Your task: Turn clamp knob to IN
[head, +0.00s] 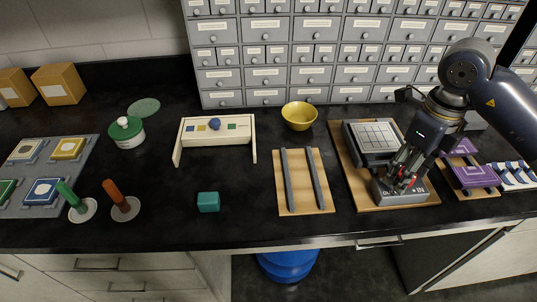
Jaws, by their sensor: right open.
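The clamp device (367,145) stands on a wooden board at the right of the bench, with a light gridded plate on top. Its grey control block (383,196) sits at the front of the board, with "OUT" lettering at the left and "IN" at the right. A red part, probably the clamp knob (410,182), shows on the block, mostly hidden by my fingers. My right gripper (399,178) points down over the block with its fingers open around or just above the red part. I cannot tell whether they touch it. My left gripper is not in view.
Two dark rails on a wooden board (291,206) lie left of the clamp, with a yellow bowl (299,115) behind. Purple blocks (472,176) lie close on the right. A teal block (208,201) stands at the middle front. Drawer cabinets (330,50) line the back.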

